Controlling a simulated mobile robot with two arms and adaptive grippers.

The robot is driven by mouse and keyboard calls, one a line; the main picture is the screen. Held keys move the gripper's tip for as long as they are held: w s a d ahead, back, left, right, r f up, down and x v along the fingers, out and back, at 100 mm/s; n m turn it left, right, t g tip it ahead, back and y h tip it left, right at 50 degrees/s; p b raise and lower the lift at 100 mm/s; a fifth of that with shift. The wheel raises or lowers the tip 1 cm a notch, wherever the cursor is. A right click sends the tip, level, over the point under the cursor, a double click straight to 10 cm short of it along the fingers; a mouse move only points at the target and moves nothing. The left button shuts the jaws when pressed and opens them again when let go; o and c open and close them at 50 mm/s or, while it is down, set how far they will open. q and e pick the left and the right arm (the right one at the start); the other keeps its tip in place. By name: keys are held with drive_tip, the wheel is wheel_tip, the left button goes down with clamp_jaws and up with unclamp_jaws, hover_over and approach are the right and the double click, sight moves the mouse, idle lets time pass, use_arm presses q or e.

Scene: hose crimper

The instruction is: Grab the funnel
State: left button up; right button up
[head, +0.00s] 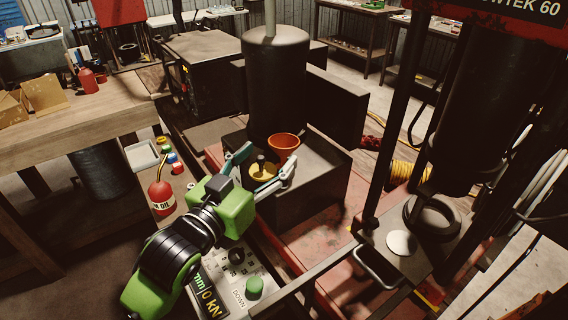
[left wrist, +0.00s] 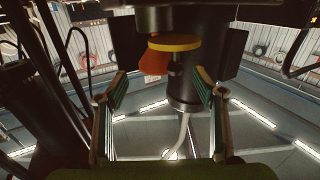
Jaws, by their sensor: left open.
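The orange funnel (head: 284,143) sits on the dark metal box beside the tall dark cylinder, its wide mouth up. A round yellow piece (head: 262,171) with a dark knob stands just in front of it. My left gripper (head: 266,162) is open, its two fingers spread on either side of the yellow piece in the head view, with the funnel just past the fingertips. In the left wrist view the funnel (left wrist: 153,63) appears partly hidden behind the yellow piece (left wrist: 174,43), between the open fingers (left wrist: 160,82). My right gripper is not in view.
The dark cylinder (head: 276,80) rises right behind the funnel. A red oil can (head: 161,196) and small coloured caps stand left of my arm. A control panel with a green button (head: 254,287) lies below the arm. The press frame (head: 393,130) stands at the right.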

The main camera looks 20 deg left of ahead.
sight(276, 148)
use_arm(q)
drive_tip(key=w+b, duration=0.1)
drive_tip(key=b, duration=0.2)
drive_tip(key=shift+w+d+f+b, duration=0.15)
drive_tip(key=shift+f+b, duration=0.05)
drive_tip(key=shift+b, duration=0.2)
drive_tip(key=shift+w+r, duration=0.1)
drive_tip(key=shift+r, duration=0.05)
drive_tip(key=shift+w+r, duration=0.1)
drive_tip(key=shift+w, duration=0.05)
drive_tip(key=x, duration=0.4)
drive_tip(key=shift+w+d+p, duration=0.2)
drive_tip(key=shift+w+p, duration=0.05)
drive_tip(key=shift+p, duration=0.15)
drive_tip(key=shift+w, duration=0.15)
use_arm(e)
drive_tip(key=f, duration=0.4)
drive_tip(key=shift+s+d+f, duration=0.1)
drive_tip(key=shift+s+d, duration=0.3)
use_arm(q)
drive_tip(key=c, duration=1)
drive_tip(key=shift+c, duration=0.9)
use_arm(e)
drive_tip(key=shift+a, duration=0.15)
use_arm(q)
drive_tip(key=shift+r, duration=0.1)
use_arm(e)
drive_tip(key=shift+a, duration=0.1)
